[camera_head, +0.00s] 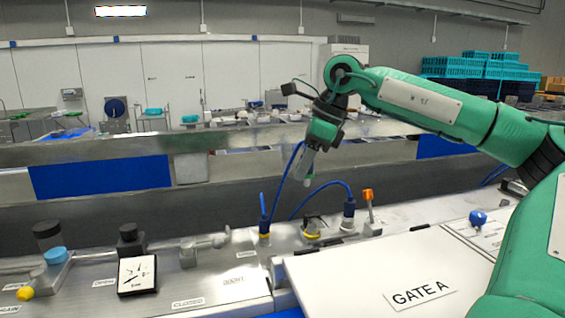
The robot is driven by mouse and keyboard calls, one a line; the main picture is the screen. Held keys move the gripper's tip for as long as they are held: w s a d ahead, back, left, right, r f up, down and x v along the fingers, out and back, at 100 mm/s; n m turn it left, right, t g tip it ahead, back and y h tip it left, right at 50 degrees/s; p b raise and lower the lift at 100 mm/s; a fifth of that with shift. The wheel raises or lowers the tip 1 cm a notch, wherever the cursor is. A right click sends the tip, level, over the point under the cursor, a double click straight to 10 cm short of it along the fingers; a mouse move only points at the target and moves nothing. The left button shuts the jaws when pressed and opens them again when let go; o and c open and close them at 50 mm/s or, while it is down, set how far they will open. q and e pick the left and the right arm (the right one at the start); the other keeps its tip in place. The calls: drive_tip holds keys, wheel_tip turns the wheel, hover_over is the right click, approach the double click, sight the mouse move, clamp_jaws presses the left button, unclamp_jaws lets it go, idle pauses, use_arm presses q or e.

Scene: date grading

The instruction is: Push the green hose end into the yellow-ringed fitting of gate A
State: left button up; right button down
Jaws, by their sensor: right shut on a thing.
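My right gripper (309,178) points down above the metal console, with its arm coming in from the right. It is shut on a small piece with a green tip, seemingly the green hose end (308,183), mostly hidden by the fingers. A yellow-ringed fitting (312,236) with a dark upper part sits below it on the console, clearly apart from the held piece. A second yellow ring shows under a blue plug (264,227) to the left. The GATE A label (420,294) lies on a white panel at the front right. My left gripper is not in view.
Blue hoses (325,186) arch near the gripper, one to a blue plug (349,208). An orange-topped lever (368,198), a metal handle (205,244), a gauge (137,275) and a blue knob (478,217) stand on the console. A metal rail (150,150) runs behind.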

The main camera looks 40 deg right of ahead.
drive_tip(key=shift+s+d+f, duration=0.3)
drive_tip(key=shift+d+f, duration=0.15)
drive_tip(key=shift+d, duration=0.25)
drive_tip(key=shift+s+d+f, duration=0.1)
drive_tip(key=shift+d+f, duration=0.05)
drive_tip(key=shift+f, duration=3)
drive_tip(key=shift+f, duration=0.2)
drive_tip(key=shift+f+b, duration=0.8)
drive_tip(key=shift+b, duration=0.15)
drive_tip(key=shift+f+b, duration=1.45)
drive_tip(key=shift+f, duration=0.05)
drive_tip(key=c, duration=1.8)
unclamp_jaws()
drive_tip(key=shift+c, duration=0.2)
